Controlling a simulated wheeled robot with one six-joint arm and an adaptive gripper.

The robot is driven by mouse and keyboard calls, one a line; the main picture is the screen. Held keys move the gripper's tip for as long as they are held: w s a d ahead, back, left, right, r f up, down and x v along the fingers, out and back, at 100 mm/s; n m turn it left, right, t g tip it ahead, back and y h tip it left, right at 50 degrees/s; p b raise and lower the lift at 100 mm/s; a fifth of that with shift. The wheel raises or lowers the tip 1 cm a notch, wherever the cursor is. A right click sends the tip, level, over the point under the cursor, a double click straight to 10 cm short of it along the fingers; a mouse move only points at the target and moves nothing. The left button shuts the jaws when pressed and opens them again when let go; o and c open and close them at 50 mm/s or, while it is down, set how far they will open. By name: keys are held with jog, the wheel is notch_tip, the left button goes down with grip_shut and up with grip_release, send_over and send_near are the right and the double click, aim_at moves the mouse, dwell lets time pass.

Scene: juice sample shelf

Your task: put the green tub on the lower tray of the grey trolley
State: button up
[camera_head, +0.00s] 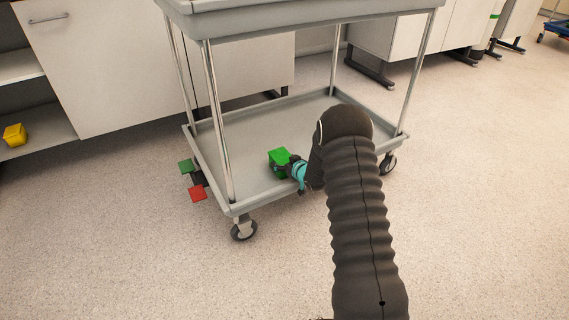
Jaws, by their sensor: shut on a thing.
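The green tub (279,156) is at the lower tray (240,144) of the grey trolley, near the tray's front middle. My gripper (285,164) is shut on the green tub from the right. My dark arm reaches in from the lower right and hides part of the tray's front rim. I cannot tell whether the tub touches the tray floor or is held just above it.
The trolley's upper tray (300,14) overhangs the lower one, with metal posts (217,120) at the corners. Green and red pedals (197,193) stick out at the left. A yellow tub (14,135) sits on a cabinet shelf at the left.

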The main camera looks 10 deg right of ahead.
jog(key=shift+f, duration=0.15)
jog(key=o, duration=1.1)
